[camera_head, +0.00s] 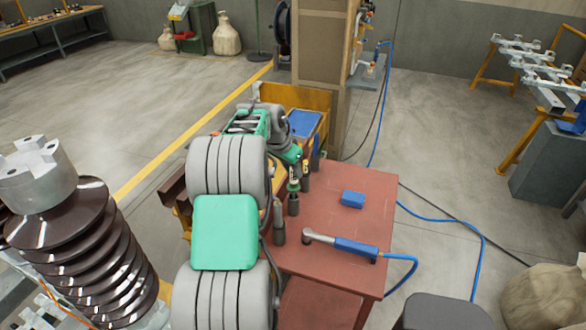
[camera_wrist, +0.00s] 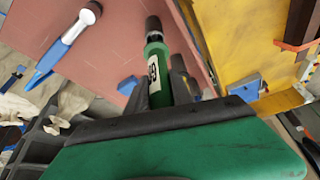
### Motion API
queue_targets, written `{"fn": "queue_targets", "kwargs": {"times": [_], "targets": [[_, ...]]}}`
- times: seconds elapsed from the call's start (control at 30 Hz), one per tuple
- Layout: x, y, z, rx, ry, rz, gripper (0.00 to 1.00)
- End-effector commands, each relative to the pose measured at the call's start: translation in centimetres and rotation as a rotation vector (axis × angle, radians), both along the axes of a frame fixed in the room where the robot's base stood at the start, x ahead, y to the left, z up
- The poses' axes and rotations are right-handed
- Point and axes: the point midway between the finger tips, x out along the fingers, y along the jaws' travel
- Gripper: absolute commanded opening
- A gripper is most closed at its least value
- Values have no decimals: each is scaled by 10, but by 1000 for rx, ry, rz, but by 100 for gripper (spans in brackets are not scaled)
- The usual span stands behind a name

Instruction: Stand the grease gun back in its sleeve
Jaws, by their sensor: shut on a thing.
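The grease gun (camera_head: 293,186) is a slim green tool with a pale label, seen upright at the left edge of the red table. My gripper (camera_head: 297,166) is shut on it from above. In the wrist view its green body (camera_wrist: 155,62) runs away from my gripper, and a dark cylindrical piece (camera_wrist: 153,24) shows at its far end. In the head view a dark sleeve (camera_head: 293,206) is directly below the green body. I cannot tell whether the gun's lower end is inside it or just above.
Another dark holder (camera_head: 279,236) stands nearer, and a dark upright item (camera_head: 305,180) stands just behind. A blue block (camera_head: 352,199) and a blue-handled tool (camera_head: 342,244) with a hose lie on the red table (camera_head: 372,185). A yellow bin (camera_head: 268,92) is behind my arm.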

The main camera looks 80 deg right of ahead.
Motion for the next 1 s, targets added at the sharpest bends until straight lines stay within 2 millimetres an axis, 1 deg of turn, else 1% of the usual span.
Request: {"fn": "queue_targets", "kwargs": {"times": [0.7, 1.0], "targets": [[0, -1, -37, -2, 0, 0, 0], [0, -1, -38, -2, 0, 0, 0]]}}
